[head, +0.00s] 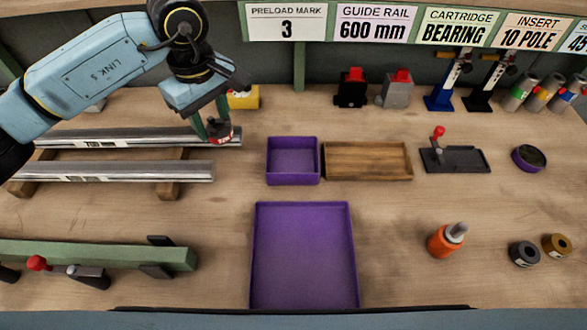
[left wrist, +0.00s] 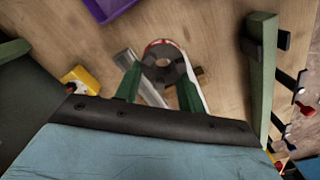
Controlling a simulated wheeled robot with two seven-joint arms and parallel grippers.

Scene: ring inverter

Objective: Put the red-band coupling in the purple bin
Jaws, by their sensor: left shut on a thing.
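The red-band coupling (head: 219,132) is a dark grey ring with a red band. My left gripper (head: 217,122) is shut on it, near the right end of the back metal rail. In the left wrist view the coupling (left wrist: 163,62) sits between the two green fingers (left wrist: 160,88), its hole facing the camera. A small square purple bin (head: 292,178) stands empty just right of the gripper. A larger shallow purple tray (head: 302,255) lies empty in front of it. My right gripper is not in view.
Two metal rails (head: 150,171) lie on wooden blocks at the left. A wooden tray (head: 368,161) adjoins the small bin on its right. A yellow block (head: 243,99) is behind the gripper. A round purple dish (head: 529,158) sits far right.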

